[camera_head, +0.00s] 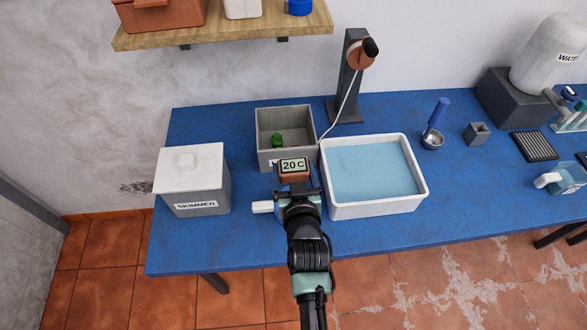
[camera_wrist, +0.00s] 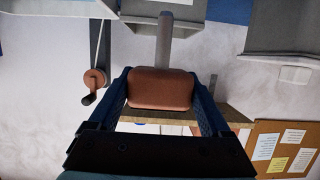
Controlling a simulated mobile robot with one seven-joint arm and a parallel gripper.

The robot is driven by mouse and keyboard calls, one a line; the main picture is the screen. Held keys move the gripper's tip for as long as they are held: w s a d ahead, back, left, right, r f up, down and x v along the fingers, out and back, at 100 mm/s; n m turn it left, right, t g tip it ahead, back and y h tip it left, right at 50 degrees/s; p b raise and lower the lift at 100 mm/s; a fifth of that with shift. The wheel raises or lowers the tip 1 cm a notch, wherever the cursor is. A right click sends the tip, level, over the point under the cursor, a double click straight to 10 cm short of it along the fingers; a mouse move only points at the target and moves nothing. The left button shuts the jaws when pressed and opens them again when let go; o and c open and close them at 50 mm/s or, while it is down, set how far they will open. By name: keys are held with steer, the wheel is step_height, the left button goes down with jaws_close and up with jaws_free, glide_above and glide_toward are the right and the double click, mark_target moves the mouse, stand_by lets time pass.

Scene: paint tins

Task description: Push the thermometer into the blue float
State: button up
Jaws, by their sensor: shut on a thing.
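The thermometer is a copper-coloured block (camera_head: 294,178) with a display reading "20 C". My gripper (camera_head: 296,188) is shut on this block, above the blue table in front of an open grey bin. In the wrist view the block (camera_wrist: 162,90) sits between both fingers of my gripper (camera_wrist: 162,80), and a grey stem (camera_wrist: 164,40) sticks out from it. I cannot make out a blue float for certain. A blue round object (camera_head: 299,6) is on the shelf, cut off by the picture's top edge.
The grey bin (camera_head: 262,155) holds a green object (camera_head: 277,141); its label is mostly hidden. A white tray of water (camera_head: 335,211) is right of my gripper, a lidded "SKIMMER" box (camera_head: 192,182) left. A crank post (camera_head: 347,85) with a cord stands behind. A ladle (camera_head: 433,135) lies further right.

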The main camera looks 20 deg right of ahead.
steer(key=shift+f, duration=0.1)
step_height(320, 180, down, 6)
steer(key=b, duration=0.5)
steer(key=shift+r, duration=0.2)
steer(key=shift+f, duration=1.5)
stand_by(1.6)
steer(key=shift+f, duration=0.25)
steer(key=shift+f, duration=0.1)
steer(key=shift+f, duration=0.2)
steer(key=shift+f, duration=1.15)
stand_by(0.9)
steer(key=o, duration=0.9)
